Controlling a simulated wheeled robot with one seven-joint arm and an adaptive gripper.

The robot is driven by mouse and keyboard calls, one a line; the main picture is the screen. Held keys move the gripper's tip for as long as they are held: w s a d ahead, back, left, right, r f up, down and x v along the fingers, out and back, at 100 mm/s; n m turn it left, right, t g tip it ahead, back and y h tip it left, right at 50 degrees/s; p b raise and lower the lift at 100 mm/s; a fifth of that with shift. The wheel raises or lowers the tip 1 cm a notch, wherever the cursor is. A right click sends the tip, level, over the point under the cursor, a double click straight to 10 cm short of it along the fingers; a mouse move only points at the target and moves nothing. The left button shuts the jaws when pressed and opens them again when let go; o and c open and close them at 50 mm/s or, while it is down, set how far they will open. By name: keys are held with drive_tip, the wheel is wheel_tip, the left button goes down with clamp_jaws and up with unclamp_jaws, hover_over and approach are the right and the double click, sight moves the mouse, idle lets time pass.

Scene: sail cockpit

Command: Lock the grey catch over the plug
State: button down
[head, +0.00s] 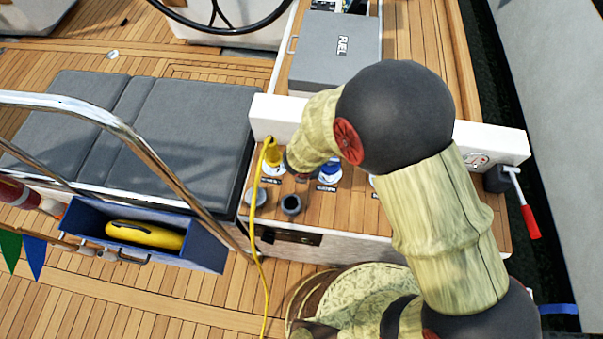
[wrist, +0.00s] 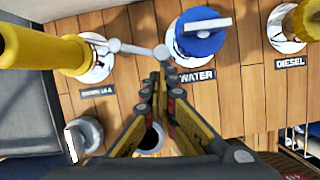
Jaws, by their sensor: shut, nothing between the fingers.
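The yellow plug (wrist: 40,52) sits in a white-rimmed shore-power socket (wrist: 96,64) at the left of the wrist view. It also shows in the head view (head: 272,155), with a yellow cable running down from it. The grey catch (wrist: 136,48) is a thin pale bar with rounded knobs, reaching right from the socket's rim, clear of the plug's body. My gripper (wrist: 160,82) is shut and empty. Its fingertips are close to the catch's right-hand knob; I cannot tell whether they touch. The arm hides the fingertips in the head view.
A blue WATER cap (wrist: 200,35) stands right of the fingertips, with a yellow DIESEL cap (wrist: 302,22) farther right. A grey lid (wrist: 86,134) and a dark round opening (wrist: 151,138) lie nearer. A steel rail (head: 150,140) and an open blue drawer (head: 205,250) are at left.

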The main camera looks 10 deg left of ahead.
drive_tip(key=shift+w+d+n, duration=0.15)
drive_tip(key=shift+w+n, duration=0.1)
drive_tip(key=shift+n, duration=0.15)
drive_tip(key=shift+w+a+p, duration=0.4)
drive_tip(key=shift+a+p, duration=0.05)
drive_tip(key=shift+a, duration=0.25)
